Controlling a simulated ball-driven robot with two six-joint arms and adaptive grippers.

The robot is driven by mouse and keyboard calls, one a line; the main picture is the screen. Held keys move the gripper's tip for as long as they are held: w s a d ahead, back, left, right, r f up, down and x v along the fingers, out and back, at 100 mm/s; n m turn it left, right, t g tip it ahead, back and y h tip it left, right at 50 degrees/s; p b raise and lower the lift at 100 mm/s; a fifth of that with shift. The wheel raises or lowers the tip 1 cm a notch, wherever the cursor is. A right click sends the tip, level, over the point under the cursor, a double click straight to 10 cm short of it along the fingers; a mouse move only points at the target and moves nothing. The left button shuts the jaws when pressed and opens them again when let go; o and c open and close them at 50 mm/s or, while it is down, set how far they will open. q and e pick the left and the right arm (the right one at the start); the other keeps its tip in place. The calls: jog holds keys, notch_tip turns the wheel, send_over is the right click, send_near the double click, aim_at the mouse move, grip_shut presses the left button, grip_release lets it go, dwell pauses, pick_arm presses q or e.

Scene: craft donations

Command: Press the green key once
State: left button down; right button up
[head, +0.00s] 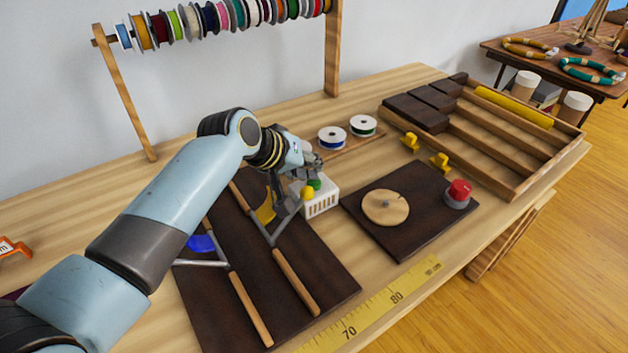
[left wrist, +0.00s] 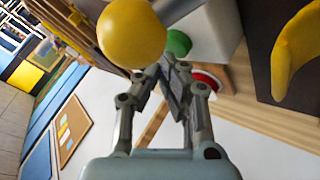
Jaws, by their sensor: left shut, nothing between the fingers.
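A small white slotted box (head: 321,204) stands on the table just beyond the dark board, with a green key (head: 315,184) and a yellow key (head: 307,193) on top. In the left wrist view, the round yellow key (left wrist: 131,34) looms large, and the green key (left wrist: 178,42) shows beside it on the white box (left wrist: 215,35). My left gripper (head: 314,163) is shut and empty, close to the green key on its far side. Its fingertips (left wrist: 168,70) appear near the green key; I cannot tell whether they touch. My right gripper is not in view.
A dark board (head: 335,285) with wooden-handled tools lies nearest. Right of the box is another dark board (head: 410,240) with a wooden disc (head: 385,207) and a red button (head: 459,191). Two spools (head: 332,137) stand behind, and a wooden tray (head: 510,140) lies at right.

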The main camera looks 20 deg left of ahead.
pick_arm(q)
jog(key=shift+f, duration=0.5)
dwell(0.5)
dwell(0.3)
jog(key=shift+r+p, duration=0.85)
jog(key=shift+r, duration=0.05)
notch_tip(320, 180, up, 5)
jog(key=p, duration=0.5)
jog(key=shift+r, duration=0.15)
dwell(0.5)
